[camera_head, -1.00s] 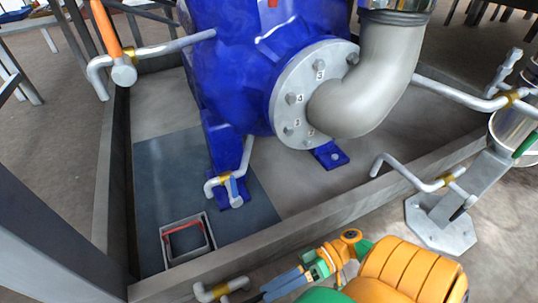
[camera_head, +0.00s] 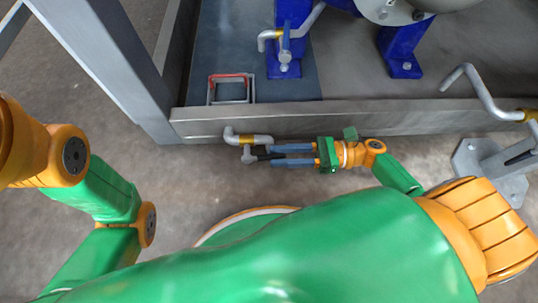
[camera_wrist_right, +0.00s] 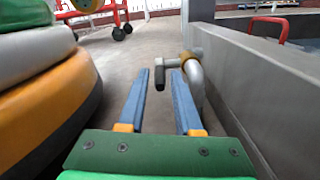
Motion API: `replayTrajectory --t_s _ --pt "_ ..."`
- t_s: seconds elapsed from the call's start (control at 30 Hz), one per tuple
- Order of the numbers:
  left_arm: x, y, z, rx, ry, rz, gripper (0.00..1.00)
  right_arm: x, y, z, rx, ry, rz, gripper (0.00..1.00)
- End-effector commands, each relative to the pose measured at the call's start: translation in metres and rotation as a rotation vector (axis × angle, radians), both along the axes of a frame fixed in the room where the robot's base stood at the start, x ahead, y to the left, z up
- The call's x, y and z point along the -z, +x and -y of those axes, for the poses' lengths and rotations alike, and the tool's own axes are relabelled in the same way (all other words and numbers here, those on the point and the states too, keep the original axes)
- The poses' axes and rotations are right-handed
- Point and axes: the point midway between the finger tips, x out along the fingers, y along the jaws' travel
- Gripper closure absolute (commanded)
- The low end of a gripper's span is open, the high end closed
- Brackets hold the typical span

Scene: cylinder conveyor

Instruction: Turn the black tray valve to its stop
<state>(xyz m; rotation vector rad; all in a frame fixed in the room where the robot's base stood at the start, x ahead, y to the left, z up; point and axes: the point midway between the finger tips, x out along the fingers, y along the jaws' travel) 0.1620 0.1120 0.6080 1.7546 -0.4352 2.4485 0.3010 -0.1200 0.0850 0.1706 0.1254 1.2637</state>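The tray valve's black handle (camera_head: 262,156) sits on a grey pipe (camera_head: 236,137) with a brass band, at the tray's outer front wall. In the right wrist view the black handle (camera_wrist_right: 159,78) points toward me from the pipe (camera_wrist_right: 192,70). My right gripper (camera_head: 275,155) is open, with its two blue-grey fingers reaching left to the handle. In the wrist view its fingertips (camera_wrist_right: 161,72) stand on either side of the handle, with a gap visible on both sides. My left arm shows at the left of the head view, but its gripper is out of view.
The metal tray wall (camera_head: 330,118) runs just beyond my right gripper. A small frame with a red handle (camera_head: 230,88) stands inside the tray. Blue pump feet (camera_head: 400,55) and another bent pipe (camera_head: 480,95) lie farther right. The floor left of the valve is clear.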

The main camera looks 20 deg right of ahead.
Motion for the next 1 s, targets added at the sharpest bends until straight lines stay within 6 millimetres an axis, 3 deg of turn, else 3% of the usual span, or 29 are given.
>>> replayTrajectory --t_s 0.2,0.47,0.6,1.0 --pt "0.012 0.000 0.000 -0.001 0.000 0.000 0.62 0.002 0.009 -0.032 -0.001 0.001 0.002 0.67" --pt "0.012 0.000 0.000 0.000 0.000 0.000 0.62 0.000 0.011 -0.036 0.001 -0.001 0.002 0.67" --pt "0.012 0.000 0.000 0.000 0.000 0.000 0.62 0.000 0.011 -0.035 0.001 -0.001 0.003 1.00" --pt "0.012 0.000 0.000 0.000 0.000 0.000 0.62 0.000 0.011 -0.035 0.001 -0.001 0.003 1.00"
